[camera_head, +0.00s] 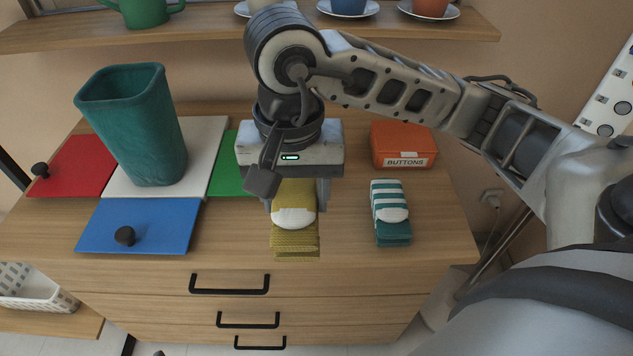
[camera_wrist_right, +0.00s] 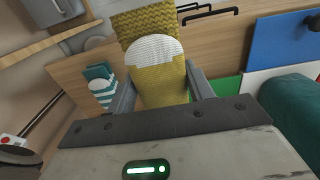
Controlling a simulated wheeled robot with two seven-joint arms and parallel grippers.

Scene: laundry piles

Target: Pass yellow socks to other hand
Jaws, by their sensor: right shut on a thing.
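The yellow socks (camera_head: 295,238), folded with a white patch, are at the front middle of the dresser top in the head view. My right gripper (camera_head: 295,205) reaches down from above and is shut on them. In the right wrist view the yellow socks (camera_wrist_right: 160,80) sit between the two fingers of my right gripper (camera_wrist_right: 162,92). I cannot tell whether the socks touch the wood. My left gripper is not in view.
Teal striped socks (camera_head: 390,215) lie to the right, before an orange box (camera_head: 403,145) marked BUTTONS. A teal bin (camera_head: 135,125) stands at left among red (camera_head: 75,165), blue (camera_head: 140,225) and green (camera_head: 230,170) panels. A shelf (camera_head: 215,30) with cups runs above.

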